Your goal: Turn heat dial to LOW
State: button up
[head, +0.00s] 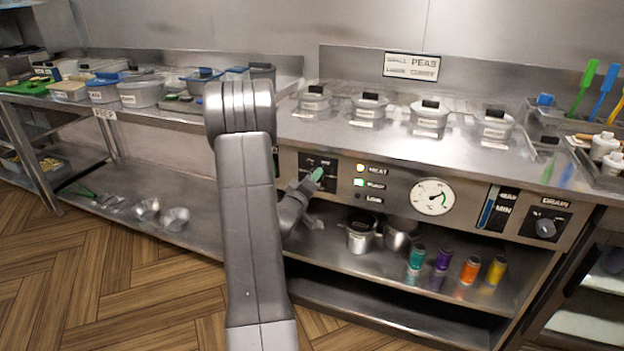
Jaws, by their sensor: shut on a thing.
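The heat dial's black plate (323,162) is on the front panel of the range, at the left end of the controls. My gripper (316,176) is at this plate, shut on the heat dial; the knob is mostly hidden behind the gripper, so its pointing direction cannot be told. To the right, the HEAT light (360,168) glows yellowish and the READY light (359,183) glows green. The LOW light (358,196) is dark. A round white gauge (433,197) with a green zone sits further right.
A DRAIN knob (545,228) is at the panel's right end. Lidded containers (430,116) stand on the steel top above. Small metal pots (360,235) and several coloured jars (442,260) stand on the shelf below. The wooden floor (110,270) at left is clear.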

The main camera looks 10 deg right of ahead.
dwell(0.5)
jog(key=o, duration=1)
jog(key=shift+c, duration=0.2)
jog(key=v, duration=1.4)
jog(key=shift+w, duration=0.15)
jog(key=x, duration=1.3)
jog(key=shift+w+d, duration=0.3)
